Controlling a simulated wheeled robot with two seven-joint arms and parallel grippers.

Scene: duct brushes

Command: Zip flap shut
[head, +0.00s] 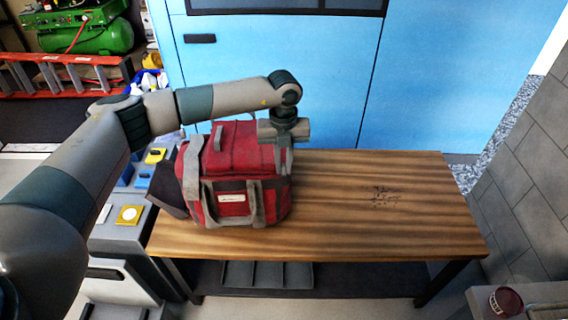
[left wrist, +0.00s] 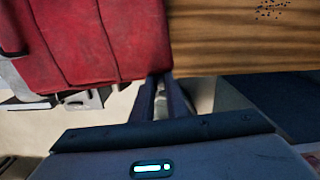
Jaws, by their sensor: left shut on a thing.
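A red tool bag (head: 235,170) with grey straps and a pale label stands on the left part of the wooden table. Its red top flap (head: 238,143) lies over the top. My left gripper (head: 286,162) is at the bag's right side, pointing down, its fingers partly hidden. In the left wrist view the bag's red fabric (left wrist: 100,40) fills the upper left. The left fingers (left wrist: 160,95) are shut beside the fabric's edge on a small pale thing, apparently the zip pull. The zip itself is hard to make out. My right gripper is not in view.
The table (head: 400,200) is bare to the right of the bag, apart from a dark speckled mark. A dark side panel (head: 170,195) sticks out at the bag's left. A grey cabinet (head: 125,245) with small boxes stands left of the table. Blue doors stand behind.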

